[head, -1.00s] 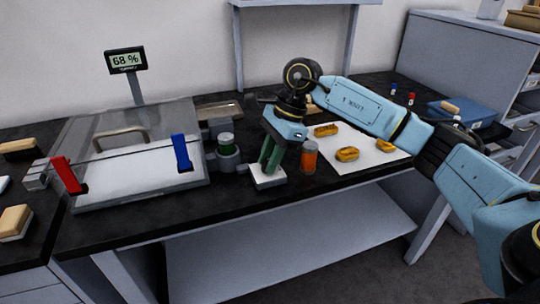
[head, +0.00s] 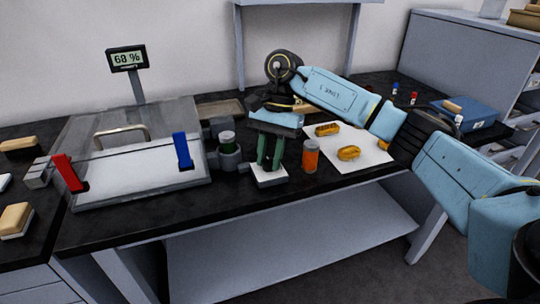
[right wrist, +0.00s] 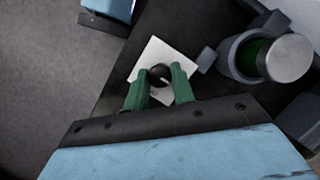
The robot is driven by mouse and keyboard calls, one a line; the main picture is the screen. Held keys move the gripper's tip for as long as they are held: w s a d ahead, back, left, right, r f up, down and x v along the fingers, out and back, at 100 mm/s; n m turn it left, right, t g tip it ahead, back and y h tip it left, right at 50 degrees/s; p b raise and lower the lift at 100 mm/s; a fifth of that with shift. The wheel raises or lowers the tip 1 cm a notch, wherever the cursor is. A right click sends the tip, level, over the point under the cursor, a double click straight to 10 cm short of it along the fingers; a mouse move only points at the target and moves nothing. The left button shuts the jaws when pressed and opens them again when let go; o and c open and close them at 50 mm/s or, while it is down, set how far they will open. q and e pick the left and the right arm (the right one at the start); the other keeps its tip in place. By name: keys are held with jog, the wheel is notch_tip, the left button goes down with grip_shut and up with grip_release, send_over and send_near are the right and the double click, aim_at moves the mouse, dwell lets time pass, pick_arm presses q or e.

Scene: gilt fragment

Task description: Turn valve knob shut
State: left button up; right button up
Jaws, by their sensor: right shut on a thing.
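The valve knob (right wrist: 160,75) is a small dark round knob with a pale mark, on a white square base plate (right wrist: 150,57) in the right wrist view. In the head view the base plate (head: 268,180) sits near the table's front edge, and the knob is hidden by the fingers. My right gripper (head: 269,166) points down over it, its green fingers on either side of the knob; in the right wrist view the gripper (right wrist: 163,77) is shut on it. My left gripper is not in view.
An orange jar (head: 310,157) stands close right of my right gripper. A grey holder with a green-banded jar (head: 228,155) stands close left. A glass-lidded case (head: 135,200) with red and blue clips is further left. A display (head: 127,59) stands behind. Yellow pieces lie on white paper (head: 372,157).

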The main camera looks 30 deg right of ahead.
dwell(0.5)
jog(key=o, duration=1)
jog(key=shift+r, duration=0.1)
